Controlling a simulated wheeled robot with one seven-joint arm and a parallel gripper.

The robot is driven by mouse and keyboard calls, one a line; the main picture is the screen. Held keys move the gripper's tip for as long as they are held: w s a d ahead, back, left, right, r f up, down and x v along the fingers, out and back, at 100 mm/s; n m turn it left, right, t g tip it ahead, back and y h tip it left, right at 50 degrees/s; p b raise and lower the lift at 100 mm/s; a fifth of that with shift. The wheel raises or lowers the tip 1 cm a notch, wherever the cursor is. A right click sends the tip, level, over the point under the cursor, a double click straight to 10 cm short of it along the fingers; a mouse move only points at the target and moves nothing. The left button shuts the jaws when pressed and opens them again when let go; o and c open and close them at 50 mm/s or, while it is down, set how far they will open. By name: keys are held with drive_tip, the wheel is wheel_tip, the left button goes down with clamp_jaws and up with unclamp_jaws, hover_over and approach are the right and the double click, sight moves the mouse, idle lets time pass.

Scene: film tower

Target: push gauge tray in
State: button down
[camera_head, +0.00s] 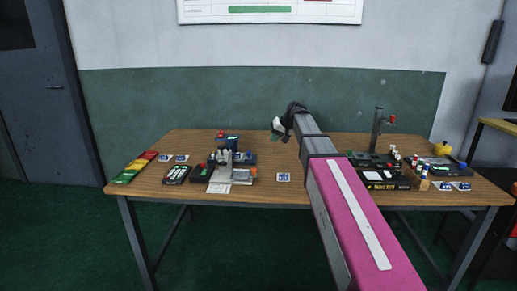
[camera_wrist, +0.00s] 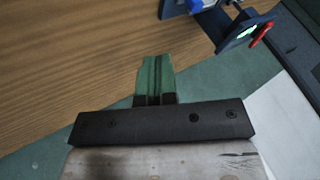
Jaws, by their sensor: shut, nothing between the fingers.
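I cannot pick out the gauge tray with certainty in either view. The blue and grey bench device (camera_head: 230,160) stands on the left half of the table in the head view. Part of a blue and dark device with a green-lit display and a red lever (camera_wrist: 262,34) shows at the top right of the wrist view. My gripper (camera_wrist: 155,58) has its green fingers together and empty, over the bare wood beside that device. In the head view my gripper is small and partly hidden at the end of my pink and grey arm, toward the table's far side.
The wooden table (camera_head: 270,155) has clear room left of my arm. A black-based stand (camera_head: 378,130) with a red knob, small bottles (camera_head: 424,170) and a yellow pot (camera_head: 441,149) are at the right. Coloured strips (camera_head: 135,167) and a keypad-like box (camera_head: 177,174) lie left.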

approach(251, 156)
drive_tip(key=w+f, duration=0.1)
drive_tip(key=f, duration=0.1)
drive_tip(key=w+d+f, duration=0.1)
drive_tip(key=shift+w+d+f, duration=0.1)
drive_tip(key=shift+d+f, duration=0.05)
drive_tip(key=shift+f, duration=0.25)
drive_tip(key=a, duration=0.3)
drive_tip(key=shift+s+f, duration=0.15)
drive_tip(key=shift+s, duration=0.05)
drive_tip(key=shift+a, duration=0.55)
drive_tip(key=shift+a, duration=0.1)
drive_tip(key=shift+a, duration=2.05)
